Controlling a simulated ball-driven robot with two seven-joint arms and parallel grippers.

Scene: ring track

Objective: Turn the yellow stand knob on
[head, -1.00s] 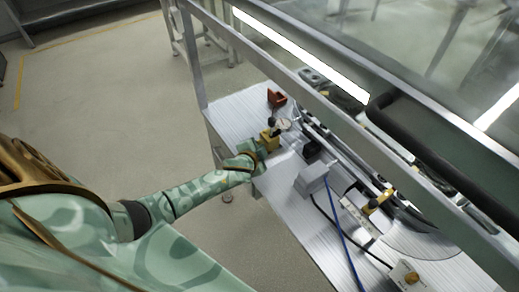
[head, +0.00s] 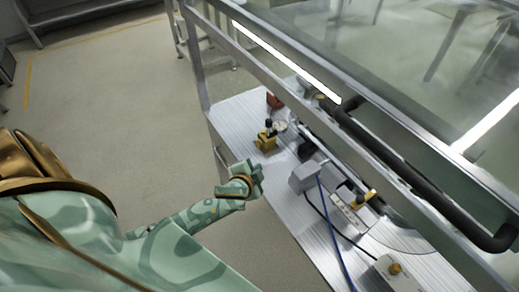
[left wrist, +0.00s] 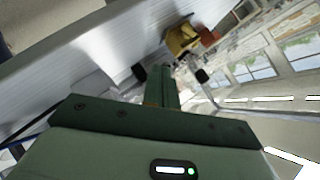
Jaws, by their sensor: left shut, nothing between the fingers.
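The yellow stand (head: 266,142) sits on the far part of the metal bench, with a dark knob (head: 269,124) on top and a round pale dial (head: 280,127) beside it. In the left wrist view the yellow stand (left wrist: 181,39) shows beyond the fingers, tilted by the camera angle. My left gripper (head: 258,178) is shut and empty, near the bench's front edge and apart from the stand; its fingers (left wrist: 162,76) also show in the left wrist view. Which way the knob is set is too small to tell. My right gripper is out of view.
A grey box (head: 303,178) with cables stands on the bench to the right. A white box with a yellow knob (head: 394,268) lies nearer. A red-brown block (head: 274,101) is behind the stand.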

